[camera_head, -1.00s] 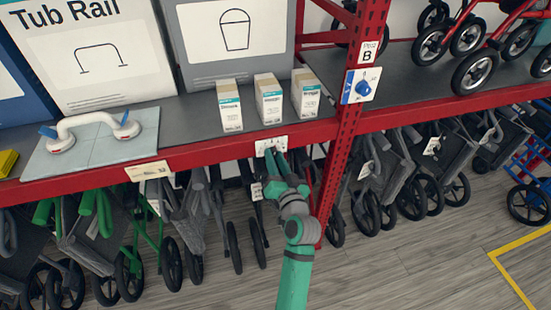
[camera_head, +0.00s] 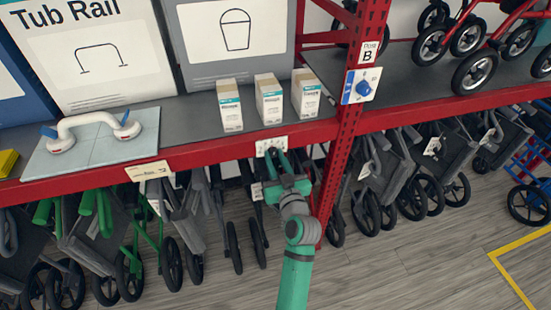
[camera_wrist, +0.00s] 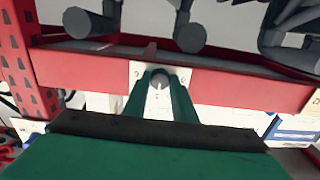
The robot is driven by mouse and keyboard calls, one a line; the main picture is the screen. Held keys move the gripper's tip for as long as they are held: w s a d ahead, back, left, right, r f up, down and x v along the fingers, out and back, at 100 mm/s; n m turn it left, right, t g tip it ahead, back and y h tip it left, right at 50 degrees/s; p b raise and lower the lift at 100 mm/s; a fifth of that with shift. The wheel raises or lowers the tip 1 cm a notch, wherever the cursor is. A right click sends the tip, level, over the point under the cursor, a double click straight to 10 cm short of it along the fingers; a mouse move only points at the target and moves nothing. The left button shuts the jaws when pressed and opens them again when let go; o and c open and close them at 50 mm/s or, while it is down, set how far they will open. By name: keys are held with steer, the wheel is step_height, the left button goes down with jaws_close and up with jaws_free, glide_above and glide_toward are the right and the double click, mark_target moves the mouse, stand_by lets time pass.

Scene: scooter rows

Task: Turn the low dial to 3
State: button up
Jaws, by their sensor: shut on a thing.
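The low dial is a small white plate (camera_head: 262,147) on the front of the red shelf beam, just left of the upright post. My gripper (camera_head: 274,156) is shut on the knob, with one green finger on each side (camera_wrist: 159,88). The pointer position and the numbers on the plate are too small or covered to read.
A second dial with a blue knob (camera_head: 363,87) sits higher on the red post (camera_head: 341,130). Several small boxes (camera_head: 269,100) stand on the shelf above the low dial. Folded walkers (camera_head: 185,215) crowd the space below the beam.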

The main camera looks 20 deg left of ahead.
steer(key=shift+f, duration=0.1)
stand_by(0.3)
steer(key=o, duration=1)
steer(key=shift+o, duration=0.2)
steer(key=v, duration=1.1)
steer(key=shift+w, duration=0.1)
